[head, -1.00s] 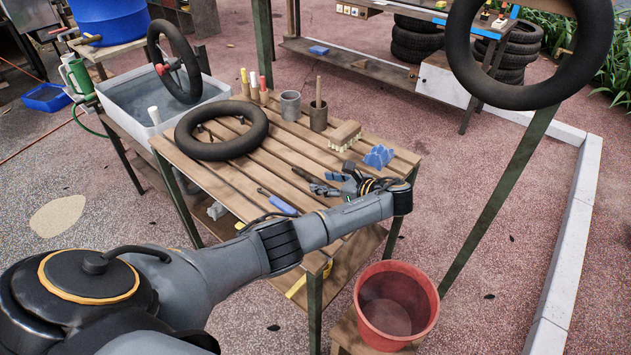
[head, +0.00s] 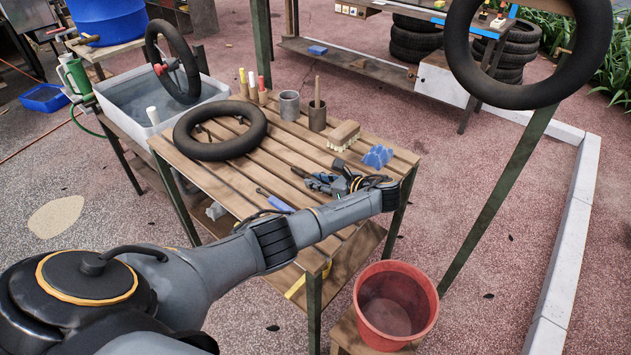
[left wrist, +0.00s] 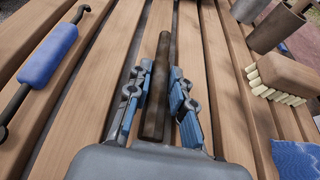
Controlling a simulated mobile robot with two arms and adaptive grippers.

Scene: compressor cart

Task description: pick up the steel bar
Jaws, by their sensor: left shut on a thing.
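The steel bar (left wrist: 157,88) is a dark, brownish round rod. In the left wrist view it lies lengthwise between the blue-padded fingers of my left gripper (left wrist: 155,103), which is shut on it. The bar's far end sticks out beyond the fingertips. In the head view my left gripper (head: 322,183) is low over the right part of the slatted wooden table (head: 222,172), and a dark end of the bar (head: 299,172) shows at its fingertips. I cannot tell whether the bar still touches the slats. My right gripper is not in view.
A blue-handled hooked tool (head: 274,201) lies left of the gripper. A brush (head: 343,135), a blue crumpled cloth (head: 378,156), a cup (head: 317,116) and a black tyre (head: 220,131) are on the table. A red bucket (head: 396,303) stands below the table's right corner.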

